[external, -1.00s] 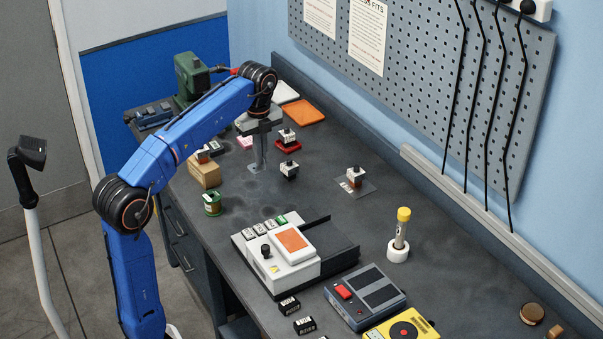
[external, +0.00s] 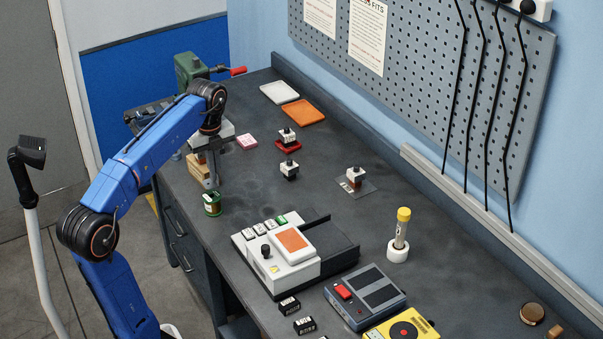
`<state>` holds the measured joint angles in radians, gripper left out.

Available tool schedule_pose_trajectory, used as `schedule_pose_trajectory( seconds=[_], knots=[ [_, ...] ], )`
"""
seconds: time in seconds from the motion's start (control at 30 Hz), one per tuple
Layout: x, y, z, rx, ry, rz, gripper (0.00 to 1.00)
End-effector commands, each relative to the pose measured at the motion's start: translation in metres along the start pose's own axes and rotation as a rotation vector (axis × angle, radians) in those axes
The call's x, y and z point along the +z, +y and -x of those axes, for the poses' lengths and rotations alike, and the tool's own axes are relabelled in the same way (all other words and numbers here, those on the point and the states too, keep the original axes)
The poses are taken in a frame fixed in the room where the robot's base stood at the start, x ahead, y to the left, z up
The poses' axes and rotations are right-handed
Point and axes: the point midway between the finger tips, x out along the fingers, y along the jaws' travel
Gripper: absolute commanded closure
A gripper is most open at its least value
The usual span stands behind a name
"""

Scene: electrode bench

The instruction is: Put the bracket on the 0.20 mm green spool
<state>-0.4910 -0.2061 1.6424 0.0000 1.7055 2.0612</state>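The green spool (external: 212,204) stands upright on the bench near its left edge. Its 0.20 mm label is too small to read. My gripper (external: 211,183) points down just behind the spool in the picture, in front of a tan box (external: 194,168). Its fingers look close together, but I cannot tell whether they are shut or hold anything. I cannot pick out the bracket with certainty. Small black-topped blocks stand on the bench, one on a red base (external: 287,142), one alone (external: 290,170) and one on a grey plate (external: 355,180).
A white and orange device (external: 272,263) stands nearer the camera. A yellow-capped tube in a white holder (external: 399,246) is to its right. A green vise (external: 190,75), a white tray (external: 279,92) and an orange tray (external: 303,112) are at the back. The mid-bench has clear room.

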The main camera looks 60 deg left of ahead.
Motion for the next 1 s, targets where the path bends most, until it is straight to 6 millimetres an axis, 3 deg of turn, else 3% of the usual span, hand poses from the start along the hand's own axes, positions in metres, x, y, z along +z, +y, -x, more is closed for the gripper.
schedule_pose_trajectory(
  seconds=[0.4, 0.77, 0.87, 1.0],
  knots=[
    [0.0, 0.0, -0.042, 0.0, 0.0, 0.0, 1.0],
    [0.0, 0.0, -0.045, 0.0, 0.0, 0.0, 1.0],
    [0.0, 0.0, -0.045, 0.0, 0.0, 0.0, 0.8],
    [0.0, 0.0, -0.045, 0.0, 0.0, 0.0, 0.8]
  ],
)
